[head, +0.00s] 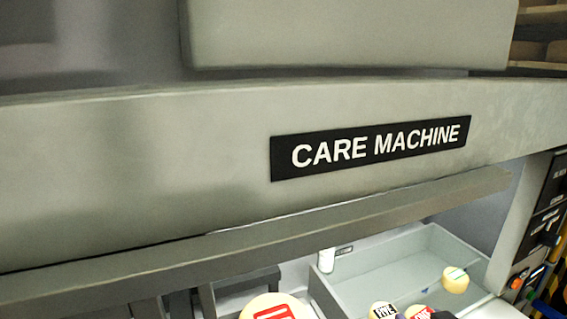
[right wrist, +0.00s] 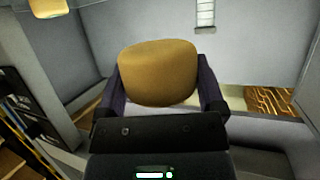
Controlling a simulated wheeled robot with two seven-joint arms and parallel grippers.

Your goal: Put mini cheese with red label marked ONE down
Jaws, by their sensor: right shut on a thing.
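The mini cheese with a red label (head: 419,312) is at the bottom edge of the head view, partly cut off; its label seems to read ONE. My right gripper (right wrist: 160,88) is shut on this cheese, with one dark finger on each side. In the right wrist view the held cheese (right wrist: 157,66) is a plain yellow-brown round, and its label is hidden. Whether it touches a surface below cannot be told. My left gripper is not in view.
A mini cheese marked FIVE (head: 382,309) is just left of the held one. Another mini cheese (head: 455,280) is at the grey tray's (head: 432,233) right side. A larger red-labelled cheese (head: 275,305) is farther left. The CARE MACHINE front (head: 230,145) overhangs above.

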